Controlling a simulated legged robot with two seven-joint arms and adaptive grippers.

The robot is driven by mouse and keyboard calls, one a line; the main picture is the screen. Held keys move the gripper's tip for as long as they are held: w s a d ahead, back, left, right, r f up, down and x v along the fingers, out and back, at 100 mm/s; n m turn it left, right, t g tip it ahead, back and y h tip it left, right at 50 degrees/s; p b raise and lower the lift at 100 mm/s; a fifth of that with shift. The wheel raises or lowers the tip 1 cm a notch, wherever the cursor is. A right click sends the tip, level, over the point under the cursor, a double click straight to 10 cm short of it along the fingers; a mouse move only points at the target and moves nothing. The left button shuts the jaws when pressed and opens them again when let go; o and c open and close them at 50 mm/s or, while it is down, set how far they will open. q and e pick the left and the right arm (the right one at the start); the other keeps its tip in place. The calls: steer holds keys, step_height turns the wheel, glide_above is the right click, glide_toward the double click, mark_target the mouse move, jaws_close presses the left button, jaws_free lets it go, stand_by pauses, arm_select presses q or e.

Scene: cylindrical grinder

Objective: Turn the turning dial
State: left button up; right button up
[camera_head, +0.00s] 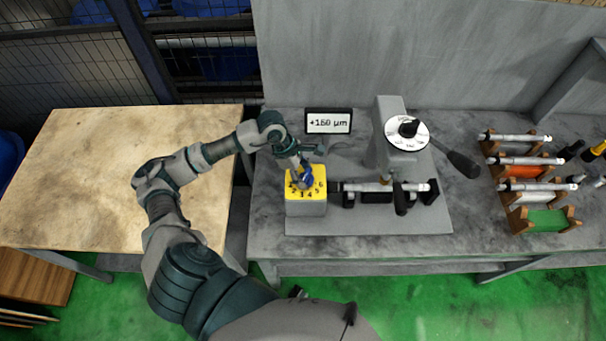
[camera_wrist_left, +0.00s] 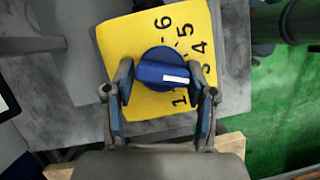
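The turning dial (camera_wrist_left: 163,68) is a round blue knob with a raised grip bar and a white mark. It sits on a yellow, numbered plate (camera_wrist_left: 120,45) on top of a grey box (camera_head: 306,208). In the wrist view the white mark points right, toward the low numbers near my right-hand finger, which hides some of them. My left gripper (camera_wrist_left: 161,78) is above the plate with its fingers spread, one on each side of the dial. I cannot tell whether they touch it. It also shows over the dial in the head view (camera_head: 304,174). My right gripper is not in view.
A display (camera_head: 329,122) reading about +150 µm stands behind the box. Right of it are a grinder with a white handwheel dial (camera_head: 408,130) and a clamped shaft (camera_head: 388,187). Racks with shafts (camera_head: 545,217) stand further right. The wooden table (camera_head: 80,180) at left is clear.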

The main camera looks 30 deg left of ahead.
arm_select(q)
steer(key=shift+o, duration=1.1)
steer(key=shift+a+r, duration=0.1)
steer(key=v, duration=1.1)
steer(key=shift+a+r, duration=0.2)
steer(key=shift+r, duration=0.1)
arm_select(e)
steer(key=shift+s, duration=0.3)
arm_select(q)
steer(key=shift+w, duration=0.1)
